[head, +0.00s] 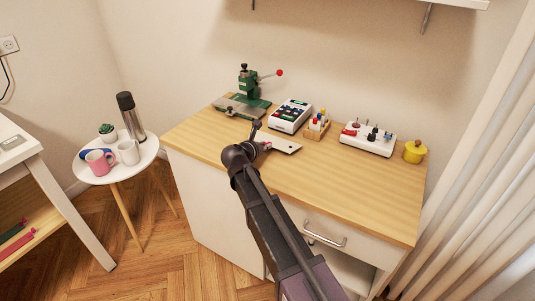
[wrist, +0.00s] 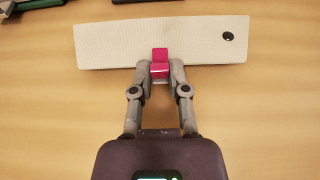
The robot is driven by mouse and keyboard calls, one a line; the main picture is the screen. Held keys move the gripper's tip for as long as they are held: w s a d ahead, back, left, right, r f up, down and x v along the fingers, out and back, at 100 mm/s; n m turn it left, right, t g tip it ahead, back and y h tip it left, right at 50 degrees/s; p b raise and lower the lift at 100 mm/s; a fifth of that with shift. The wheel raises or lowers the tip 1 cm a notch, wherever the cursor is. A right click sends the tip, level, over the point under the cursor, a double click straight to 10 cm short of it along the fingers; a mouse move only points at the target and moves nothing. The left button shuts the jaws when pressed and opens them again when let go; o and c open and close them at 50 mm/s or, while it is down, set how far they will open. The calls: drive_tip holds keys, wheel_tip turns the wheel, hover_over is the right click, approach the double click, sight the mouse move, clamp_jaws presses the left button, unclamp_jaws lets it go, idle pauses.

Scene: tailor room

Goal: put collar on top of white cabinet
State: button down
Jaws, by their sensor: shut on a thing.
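The collar (wrist: 110,42) is a pale, nearly straight strip with a black button at its right end in the wrist view. A pink tab (wrist: 160,62) is at its lower middle edge. My gripper (wrist: 160,72) is shut on this tab. In the head view the collar (head: 284,146) shows beside my gripper (head: 264,145), over the wooden top of the white cabinet (head: 205,200). The collar is at or close to the wood; I cannot tell whether it touches. My arm hides part of the cabinet top and front.
Along the back of the cabinet stand a green press (head: 246,88), a white keyed device (head: 290,116), a wooden holder (head: 318,130), a white tool tray (head: 368,140) and a yellow pot (head: 415,152). The front right top is clear. A round side table (head: 100,178) stands left.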

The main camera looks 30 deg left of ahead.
drive_tip(key=shift+f+b, duration=0.55)
drive_tip(key=shift+f, duration=0.3)
drive_tip(key=shift+f, duration=0.2)
drive_tip(key=c, duration=0.6)
unclamp_jaws()
drive_tip(key=shift+r, duration=0.1)
drive_tip(key=shift+r, duration=0.15)
drive_tip(key=shift+s+r, duration=0.1)
drive_tip(key=shift+s, duration=0.1)
drive_tip(key=p+v, duration=0.4)
drive_tip(key=v, duration=0.7)
drive_tip(key=shift+s+p, duration=0.3)
drive_tip(key=shift+p, duration=0.05)
